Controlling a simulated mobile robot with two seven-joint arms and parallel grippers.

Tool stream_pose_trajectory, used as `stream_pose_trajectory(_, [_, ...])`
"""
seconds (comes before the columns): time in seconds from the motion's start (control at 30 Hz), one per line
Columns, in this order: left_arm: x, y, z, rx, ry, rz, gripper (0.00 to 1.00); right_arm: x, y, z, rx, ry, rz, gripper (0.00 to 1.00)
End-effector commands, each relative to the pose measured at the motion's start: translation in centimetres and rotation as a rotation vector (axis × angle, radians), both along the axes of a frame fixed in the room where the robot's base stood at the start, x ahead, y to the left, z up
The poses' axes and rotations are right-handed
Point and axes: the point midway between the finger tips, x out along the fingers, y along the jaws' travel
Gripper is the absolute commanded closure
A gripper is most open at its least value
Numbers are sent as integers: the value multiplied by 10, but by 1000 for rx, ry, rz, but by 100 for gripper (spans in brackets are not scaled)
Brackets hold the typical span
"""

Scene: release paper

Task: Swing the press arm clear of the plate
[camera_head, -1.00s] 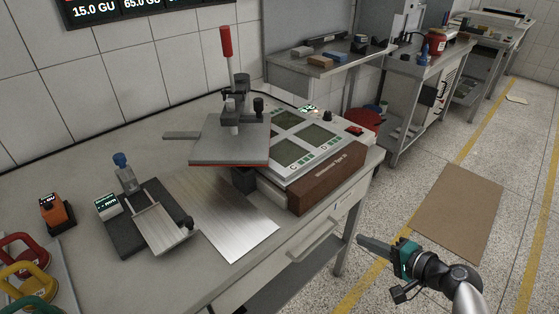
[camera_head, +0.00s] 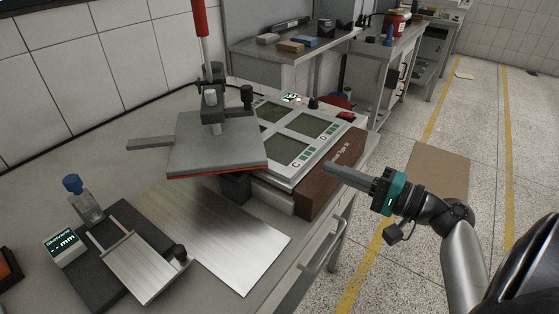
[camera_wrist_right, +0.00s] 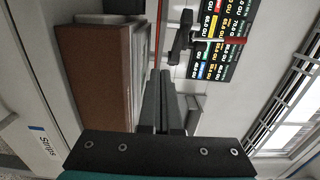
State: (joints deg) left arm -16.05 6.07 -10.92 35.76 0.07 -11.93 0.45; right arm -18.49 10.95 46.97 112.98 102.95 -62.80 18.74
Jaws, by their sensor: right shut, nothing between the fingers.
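The press arm is a grey upper plate (camera_head: 215,144) with a red lower edge, a black clamp and post (camera_head: 213,98) and a red upright handle (camera_head: 199,17). A flat grey bar (camera_head: 150,143) sticks out on its left. The upper plate overhangs the left side of the brown-fronted press base (camera_head: 333,180) and part of a shiny metal sheet (camera_head: 225,240). My right gripper (camera_head: 330,168) is shut and empty, in front of the brown front. In the right wrist view its fingers (camera_wrist_right: 160,80) point towards the black clamp (camera_wrist_right: 181,36). My left gripper is out of view.
A display panel with green screens (camera_head: 299,133) lies right of the upper plate. A gauge stand (camera_head: 140,262) stands at the front left of the bench. Shelves (camera_head: 285,54) with small items stand behind. The floor at right is open, with a brown mat (camera_head: 440,170).

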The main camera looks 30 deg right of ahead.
Motion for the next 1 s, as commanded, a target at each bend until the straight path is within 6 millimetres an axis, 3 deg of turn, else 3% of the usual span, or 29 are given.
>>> stream_pose_trajectory(0.4, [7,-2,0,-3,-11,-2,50,78,37,1,1,-3,1,100])
stream_pose_trajectory(0.63, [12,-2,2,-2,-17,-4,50,86,64,0,1,0,-2,100])
stream_pose_trajectory(1.0, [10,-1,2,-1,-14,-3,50,88,69,0,0,1,-3,100])
